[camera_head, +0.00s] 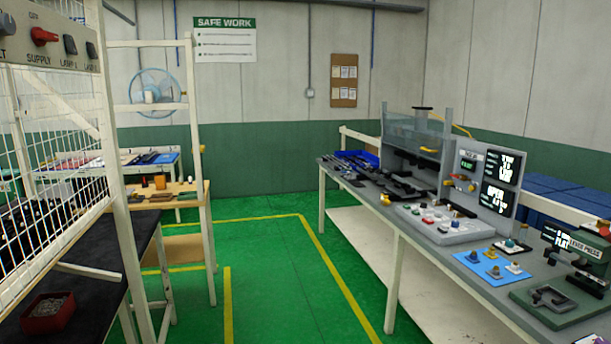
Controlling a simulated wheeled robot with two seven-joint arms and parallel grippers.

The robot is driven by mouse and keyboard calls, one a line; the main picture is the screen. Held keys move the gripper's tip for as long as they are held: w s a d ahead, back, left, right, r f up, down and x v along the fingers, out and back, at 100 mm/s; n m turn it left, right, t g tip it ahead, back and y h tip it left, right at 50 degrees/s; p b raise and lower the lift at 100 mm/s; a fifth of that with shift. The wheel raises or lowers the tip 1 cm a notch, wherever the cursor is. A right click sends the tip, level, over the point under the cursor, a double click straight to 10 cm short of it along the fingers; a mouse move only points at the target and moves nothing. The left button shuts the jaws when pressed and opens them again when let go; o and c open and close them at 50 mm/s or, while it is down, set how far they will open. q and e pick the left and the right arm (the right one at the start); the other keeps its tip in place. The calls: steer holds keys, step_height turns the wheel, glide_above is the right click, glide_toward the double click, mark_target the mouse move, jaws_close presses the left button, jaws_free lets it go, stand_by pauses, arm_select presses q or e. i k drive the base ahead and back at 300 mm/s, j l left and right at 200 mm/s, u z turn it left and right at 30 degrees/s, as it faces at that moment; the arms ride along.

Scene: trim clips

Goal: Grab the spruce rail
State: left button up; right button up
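I cannot pick out a spruce rail for certain. Several long dark parts (400,187) lie on the far half of the grey workbench (465,283) at the right, too small to tell apart. On the bench's near half, a pale fixture board (437,232) carries small coloured knobs and clips. A blue mat (482,266) in front of it holds several small clips. A green press (570,285) with a dark clamp stands at the near right end. Neither of my grippers is in view.
A wire mesh cage (60,150) and a black-topped table (125,255) with a red bin (48,312) stand at the left. A small wooden table (178,203) is behind them. The green floor (290,290) with yellow lines is clear between the benches.

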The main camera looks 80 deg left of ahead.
mark_target(387, 177)
steer(key=i+j+u, duration=0.25)
steer(key=j+u, duration=0.2)
steer(key=i+j+u, duration=0.7)
steer(key=u, duration=0.2)
steer(key=i+j+u, duration=0.15)
steer(key=i+u, duration=0.3)
steer(key=k, duration=0.05)
